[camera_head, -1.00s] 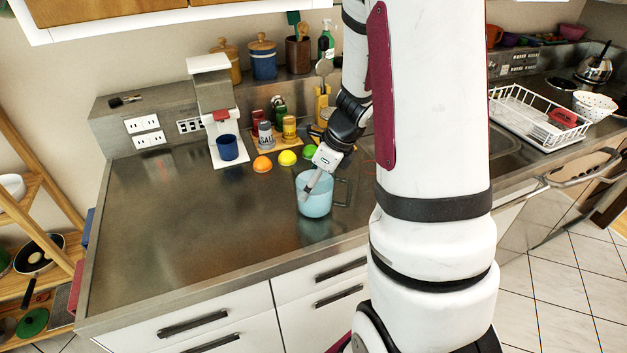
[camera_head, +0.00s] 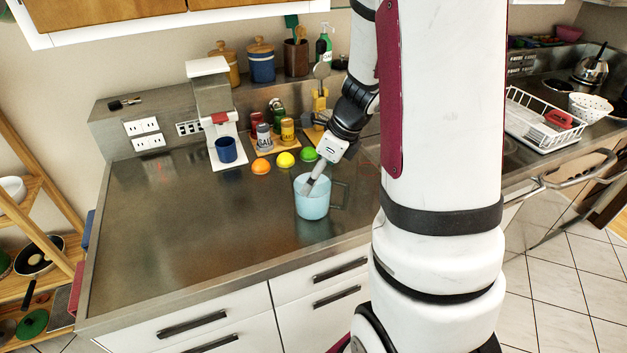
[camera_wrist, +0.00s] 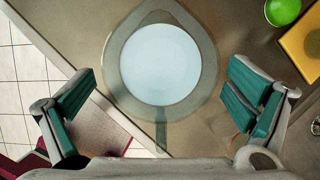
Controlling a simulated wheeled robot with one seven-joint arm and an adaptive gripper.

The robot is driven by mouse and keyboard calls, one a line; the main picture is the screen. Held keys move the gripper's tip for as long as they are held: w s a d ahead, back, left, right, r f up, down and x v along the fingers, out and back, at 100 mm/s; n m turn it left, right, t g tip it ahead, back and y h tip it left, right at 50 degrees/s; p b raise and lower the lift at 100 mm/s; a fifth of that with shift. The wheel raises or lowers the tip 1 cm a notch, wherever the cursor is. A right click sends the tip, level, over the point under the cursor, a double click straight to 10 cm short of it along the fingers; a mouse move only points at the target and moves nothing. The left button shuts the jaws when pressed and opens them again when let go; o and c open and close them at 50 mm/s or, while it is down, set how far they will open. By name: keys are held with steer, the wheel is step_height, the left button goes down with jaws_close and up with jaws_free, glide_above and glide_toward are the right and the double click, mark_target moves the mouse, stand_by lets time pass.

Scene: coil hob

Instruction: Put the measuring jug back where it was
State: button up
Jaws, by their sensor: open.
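The measuring jug (camera_head: 311,203) is a pale blue, see-through cup standing upright on the steel counter, near its front edge. Its handle points right in the head view. In the wrist view I look down on the jug (camera_wrist: 160,65), with a pale blue round inside the rim and the handle running down the picture. My gripper (camera_head: 310,186) is at the jug's upper part. In the wrist view my gripper (camera_wrist: 165,95) is open, its teal pads wide apart on either side of the handle. Neither pad visibly touches the jug. Part of my gripper is hidden in the head view.
Behind the jug lie an orange (camera_head: 261,166), a lemon (camera_head: 285,160) and a green fruit (camera_head: 309,154). A coffee machine with a blue mug (camera_head: 226,150) stands back left. A white dish rack (camera_head: 540,122) is at right. The left counter is clear.

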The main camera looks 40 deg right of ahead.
steer(key=p+v, duration=0.1)
steer(key=v, duration=0.7)
steer(key=s+a+r+n, duration=0.3)
steer(key=a+r+n, duration=0.2)
steer(key=a+n, duration=0.25)
steer(key=s+a+r+n, duration=0.3)
steer(key=a+r+n, duration=0.2)
steer(key=a+n, duration=0.3)
steer(key=s+a+r+n+t+h, duration=0.1)
steer(key=s+a+r+n, duration=0.3)
steer(key=s+n, duration=0.5)
steer(key=shift+a+n+h, duration=0.25)
steer(key=shift+n+h, duration=0.35)
steer(key=shift+n, duration=2.35)
steer(key=shift+w, duration=0.1)
